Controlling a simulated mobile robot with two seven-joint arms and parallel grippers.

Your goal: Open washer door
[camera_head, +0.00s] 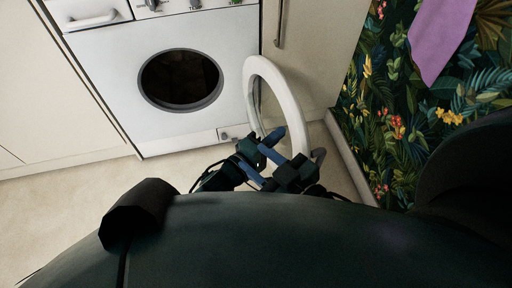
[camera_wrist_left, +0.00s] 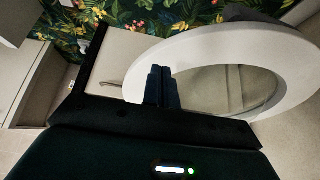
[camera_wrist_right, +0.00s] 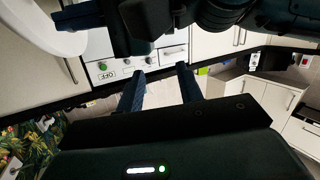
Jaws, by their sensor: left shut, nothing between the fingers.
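The white washer (camera_head: 235,55) stands at the top of the head view, and its dark round opening (camera_head: 181,79) is uncovered. Its round door (camera_head: 287,98), a white ring with a glass middle, is swung wide out to the right. My left gripper (camera_head: 274,138) is shut and empty at the lower part of the door. In the left wrist view its fingers (camera_wrist_left: 163,72) overlap the door's ring (camera_wrist_left: 215,45); whether they touch it is unclear. My right gripper (camera_wrist_right: 160,82) is open and empty, close by my left one; part of the door (camera_wrist_right: 50,30) shows there.
A beige cupboard (camera_head: 315,40) with a vertical handle stands right of the washer, behind the door. A leafy patterned wall (camera_head: 400,130) with a purple cloth (camera_head: 440,40) closes the right side. Bare floor (camera_head: 60,215) lies at the left front.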

